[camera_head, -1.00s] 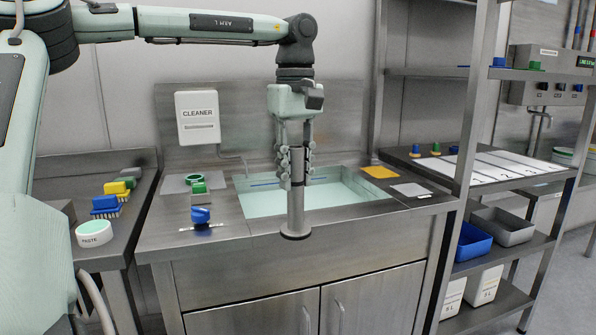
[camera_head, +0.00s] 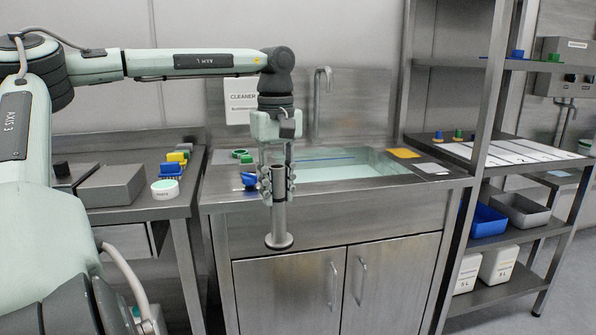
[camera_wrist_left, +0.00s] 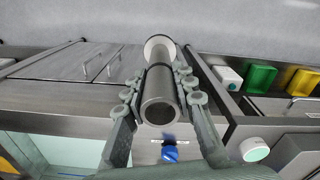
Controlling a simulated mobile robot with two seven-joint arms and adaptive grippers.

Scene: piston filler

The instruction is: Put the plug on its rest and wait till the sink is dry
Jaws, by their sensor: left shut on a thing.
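The plug (camera_head: 279,222) is an upright steel standpipe with a wide round foot. My left gripper (camera_head: 278,184) is shut on its upper part. In the head view the plug hangs in front of the sink unit, its foot overlapping the cabinet front. The left wrist view shows the pipe's open end (camera_wrist_left: 159,108) between the fingers and its pale foot beyond. The sink (camera_head: 372,168) holds pale green water behind and right of the plug. I cannot make out the plug's rest. My right gripper is not in view.
A blue knob (camera_head: 249,179) and green pieces (camera_head: 243,155) sit on the deck left of the sink. A paste tub (camera_head: 165,189) and a grey box (camera_head: 113,185) stand on the left counter. A tap (camera_head: 323,90) rises behind the sink. A shelf rack (camera_head: 485,120) stands right.

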